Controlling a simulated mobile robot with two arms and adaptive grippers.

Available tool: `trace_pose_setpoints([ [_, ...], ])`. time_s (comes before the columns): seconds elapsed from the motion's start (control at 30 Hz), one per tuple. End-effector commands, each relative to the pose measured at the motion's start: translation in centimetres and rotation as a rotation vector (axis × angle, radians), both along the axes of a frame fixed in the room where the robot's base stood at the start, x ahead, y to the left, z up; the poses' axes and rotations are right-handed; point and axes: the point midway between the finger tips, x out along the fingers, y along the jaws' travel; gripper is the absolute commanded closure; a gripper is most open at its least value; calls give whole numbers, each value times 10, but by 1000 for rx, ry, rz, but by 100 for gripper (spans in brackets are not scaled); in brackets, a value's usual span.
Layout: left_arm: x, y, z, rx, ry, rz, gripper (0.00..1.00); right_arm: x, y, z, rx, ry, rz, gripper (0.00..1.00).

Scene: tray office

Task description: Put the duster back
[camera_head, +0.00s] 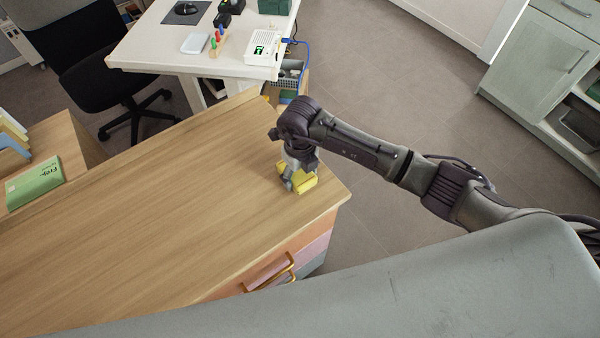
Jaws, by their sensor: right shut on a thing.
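A small yellow block, which looks like the duster (304,183), is at the right end of the wooden cabinet top (150,225). My right gripper (290,182) is over it, pointing down, and is shut on it. The gripper and wrist hide part of the duster. I cannot tell whether the duster touches the wood or is held just above it. My left gripper is not in view.
The wooden top is otherwise largely clear. A green book (34,185) lies at the left. Behind is a white desk (150,45) with a white box (264,48), a mouse and small items. A black chair (85,60) stands at the upper left.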

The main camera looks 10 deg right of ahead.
Motion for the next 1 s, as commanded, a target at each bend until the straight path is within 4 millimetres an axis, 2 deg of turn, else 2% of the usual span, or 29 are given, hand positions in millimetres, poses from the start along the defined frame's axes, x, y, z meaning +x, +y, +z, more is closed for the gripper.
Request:
trace_pose_setpoints([
  [0.03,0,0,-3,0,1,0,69,0,0,-3,0,0,0,66],
  [0.07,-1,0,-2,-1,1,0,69,0,0,-2,0,0,0,28],
  [0.2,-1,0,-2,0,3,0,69,0,0,-1,0,0,0,8],
  [0.47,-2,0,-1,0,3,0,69,0,0,-1,0,0,0,8],
  [0.63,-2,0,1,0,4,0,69,1,0,8,1,-3,0,8],
  [0.77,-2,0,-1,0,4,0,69,1,0,29,2,-5,0,8],
  [1.0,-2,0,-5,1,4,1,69,2,0,82,1,-5,-1,8],
])
